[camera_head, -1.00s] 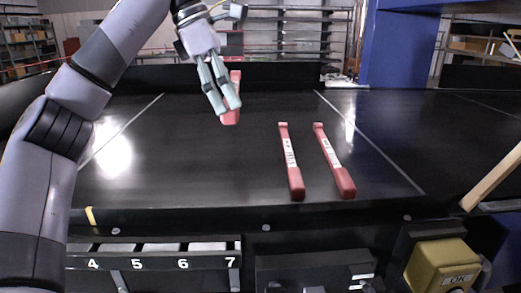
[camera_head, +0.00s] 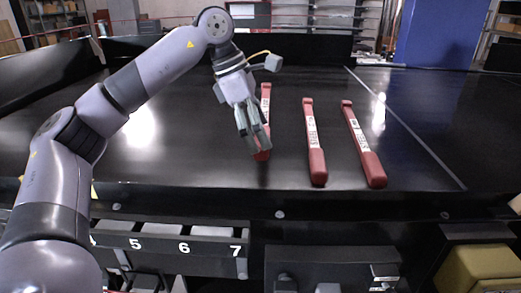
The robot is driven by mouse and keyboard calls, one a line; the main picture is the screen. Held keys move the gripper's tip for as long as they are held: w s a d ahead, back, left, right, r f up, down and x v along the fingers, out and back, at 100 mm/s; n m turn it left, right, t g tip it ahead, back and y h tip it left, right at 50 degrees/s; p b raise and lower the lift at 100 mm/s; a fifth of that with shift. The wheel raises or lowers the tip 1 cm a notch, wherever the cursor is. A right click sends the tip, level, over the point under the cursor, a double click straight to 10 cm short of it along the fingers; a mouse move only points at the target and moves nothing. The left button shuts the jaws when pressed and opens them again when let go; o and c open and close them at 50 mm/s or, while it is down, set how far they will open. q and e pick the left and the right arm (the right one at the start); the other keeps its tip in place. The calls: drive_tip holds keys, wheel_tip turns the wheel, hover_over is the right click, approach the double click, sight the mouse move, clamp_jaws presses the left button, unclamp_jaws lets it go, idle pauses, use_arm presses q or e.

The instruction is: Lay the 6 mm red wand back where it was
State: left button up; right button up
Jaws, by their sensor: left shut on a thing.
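My left gripper (camera_head: 259,150) is shut on a red wand (camera_head: 265,98) at the left of a row of red wands. Its far end shows behind the fingers and its thick near end shows just below them. The wand is at or close to the black belt; I cannot tell whether it touches. Two more red wands with white labels, a middle one (camera_head: 314,150) and a right one (camera_head: 362,145), lie on the belt to the right. The label print is too small to read. My right gripper is not in view.
The black conveyor belt (camera_head: 200,165) is clear to the left of the wands. Below its front edge is a rack (camera_head: 210,231) with numbered slots. A yellow box (camera_head: 485,268) stands at the lower right, and a blue post (camera_head: 430,35) at the back.

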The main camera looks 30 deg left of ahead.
use_arm(q)
drive_tip(key=shift+f, duration=0.65)
wheel_tip(320, 180, down, 4)
drive_tip(key=shift+r+p, duration=0.25)
drive_tip(key=shift+p, duration=0.1)
drive_tip(key=shift+f, duration=0.15)
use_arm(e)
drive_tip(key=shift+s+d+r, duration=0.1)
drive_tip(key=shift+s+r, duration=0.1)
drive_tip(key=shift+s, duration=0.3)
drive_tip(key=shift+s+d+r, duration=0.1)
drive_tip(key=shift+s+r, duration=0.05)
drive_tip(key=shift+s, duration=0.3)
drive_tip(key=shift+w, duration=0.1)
use_arm(q)
drive_tip(key=shift+f, duration=0.2)
drive_tip(key=o, duration=1.1)
drive_tip(key=shift+c, duration=0.2)
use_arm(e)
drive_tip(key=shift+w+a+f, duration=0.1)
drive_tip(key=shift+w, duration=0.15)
